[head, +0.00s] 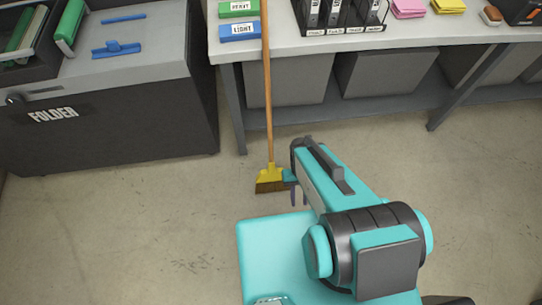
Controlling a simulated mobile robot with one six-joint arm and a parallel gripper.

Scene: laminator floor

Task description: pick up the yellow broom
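The yellow broom (269,173) stands upright on the floor in front of the workbench. Its yellow head with dark bristles rests on the floor, and its long wooden handle rises past the bench's front edge and out of the top of the view. My gripper (297,190) is low, just right of the broom head. It is mostly hidden by my teal arm. Part of it seems to reach the head's right edge, but I cannot tell whether it touches or whether the fingers are open.
A workbench (300,43) runs along the back right, with grey bins (388,72) under it and angled legs (452,88). A dark cabinet (110,125) marked FOLDER stands at left. The concrete floor (120,225) at lower left is clear.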

